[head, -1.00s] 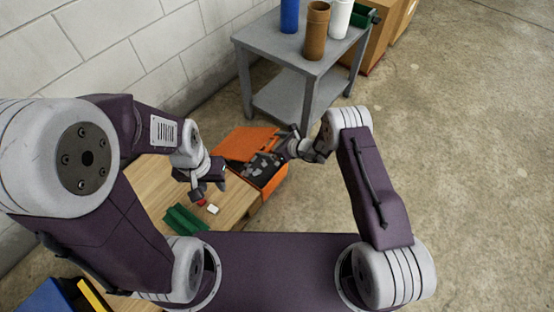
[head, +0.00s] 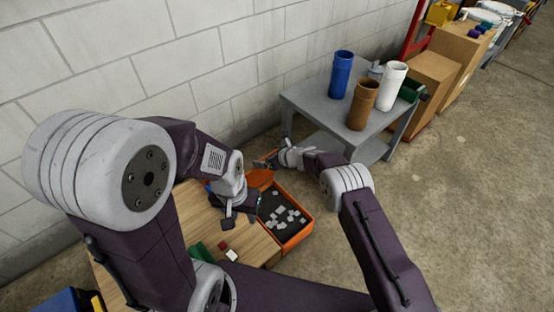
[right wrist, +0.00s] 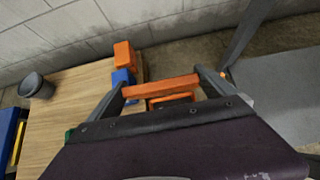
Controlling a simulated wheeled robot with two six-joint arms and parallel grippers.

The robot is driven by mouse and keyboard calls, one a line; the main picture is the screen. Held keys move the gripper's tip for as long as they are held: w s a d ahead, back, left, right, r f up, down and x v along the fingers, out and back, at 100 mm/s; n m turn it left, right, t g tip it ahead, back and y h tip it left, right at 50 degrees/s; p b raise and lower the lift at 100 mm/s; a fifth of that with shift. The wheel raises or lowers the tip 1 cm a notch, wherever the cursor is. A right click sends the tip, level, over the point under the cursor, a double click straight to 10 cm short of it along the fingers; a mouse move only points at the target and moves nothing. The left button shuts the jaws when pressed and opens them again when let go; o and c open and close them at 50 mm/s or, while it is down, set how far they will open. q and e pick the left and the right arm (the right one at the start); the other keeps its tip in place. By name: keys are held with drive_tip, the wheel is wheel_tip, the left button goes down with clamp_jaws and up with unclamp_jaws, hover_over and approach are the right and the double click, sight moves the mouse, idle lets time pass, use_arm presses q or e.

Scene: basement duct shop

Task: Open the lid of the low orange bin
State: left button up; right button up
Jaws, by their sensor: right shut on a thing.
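The low orange bin (head: 297,241) stands at the right end of the wooden table in the head view, with several small grey pieces on its dark floor. Its orange lid (head: 261,178) is raised at the far side, leaving the inside exposed; my arms partly hide it. My right gripper (head: 268,164) is at the lid's upper edge. In the right wrist view an orange bar of the lid (right wrist: 160,87) lies between its two fingers, gripped. My left gripper (head: 240,214) hangs at the bin's left side, empty, its fingers apart.
The wooden table (head: 243,243) holds a white block (head: 232,255), a red block and a green piece. A grey cart (head: 310,97) behind bears blue, brown and white cylinders. The right wrist view shows a grey cup (right wrist: 36,86) and an orange block (right wrist: 124,54) near the wall.

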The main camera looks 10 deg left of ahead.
drive_tip(key=shift+w+a+r, duration=0.1)
drive_tip(key=shift+w+a, duration=0.1)
drive_tip(key=shift+a, duration=0.05)
drive_tip(key=o, duration=1.7)
drive_tip(key=shift+d, duration=0.1)
drive_tip(key=shift+s+d+r, duration=0.15)
drive_tip(key=shift+r, duration=0.1)
drive_tip(key=p+v, duration=0.1)
drive_tip(key=v, duration=0.7)
drive_tip(key=shift+s+d+p, duration=0.1)
drive_tip(key=shift+d+p, duration=0.05)
drive_tip(key=shift+p, duration=0.25)
